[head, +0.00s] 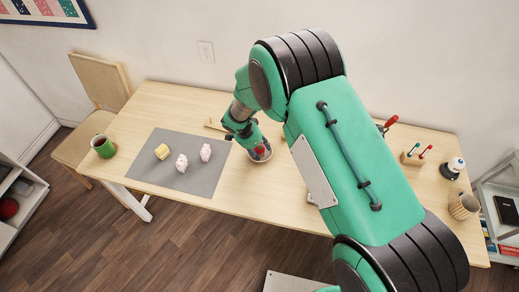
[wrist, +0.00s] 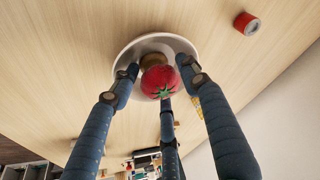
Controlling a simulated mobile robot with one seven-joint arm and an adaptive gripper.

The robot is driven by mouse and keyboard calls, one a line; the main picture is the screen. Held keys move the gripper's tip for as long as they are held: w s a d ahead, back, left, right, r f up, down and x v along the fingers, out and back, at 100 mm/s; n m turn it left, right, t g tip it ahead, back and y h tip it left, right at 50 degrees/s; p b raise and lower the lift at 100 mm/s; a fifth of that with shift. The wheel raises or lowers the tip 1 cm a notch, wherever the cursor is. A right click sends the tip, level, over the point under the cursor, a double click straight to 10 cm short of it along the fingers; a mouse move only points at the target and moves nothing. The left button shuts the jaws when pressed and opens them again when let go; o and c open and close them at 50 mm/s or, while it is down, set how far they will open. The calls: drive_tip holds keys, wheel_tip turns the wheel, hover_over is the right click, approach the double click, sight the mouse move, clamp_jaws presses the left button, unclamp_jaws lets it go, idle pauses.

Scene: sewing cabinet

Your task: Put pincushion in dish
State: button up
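The pincushion (wrist: 160,82) is a red tomato shape with a green star top. It sits between the fingertips of my gripper (wrist: 162,80), which close in on it from three sides. The dish (wrist: 125,55) is round and pale, and lies beyond the pincushion in the wrist view. In the head view the pincushion (head: 259,150) shows over the dish (head: 265,159), below my gripper (head: 252,143). I cannot tell whether the pincushion touches the dish floor. A brownish round thing (wrist: 153,60) is also in the dish, partly hidden by the pincushion.
A red spool (wrist: 246,23) lies near the dish. A tool holder (head: 412,158) stands right. My arm hides the table's middle.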

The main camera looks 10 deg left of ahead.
drive_tip(key=shift+r+p, duration=0.2)
drive_tip(key=shift+p, duration=0.1)
drive_tip(key=p+v, duration=0.1)
drive_tip(key=v, duration=1.1)
idle(0.7)
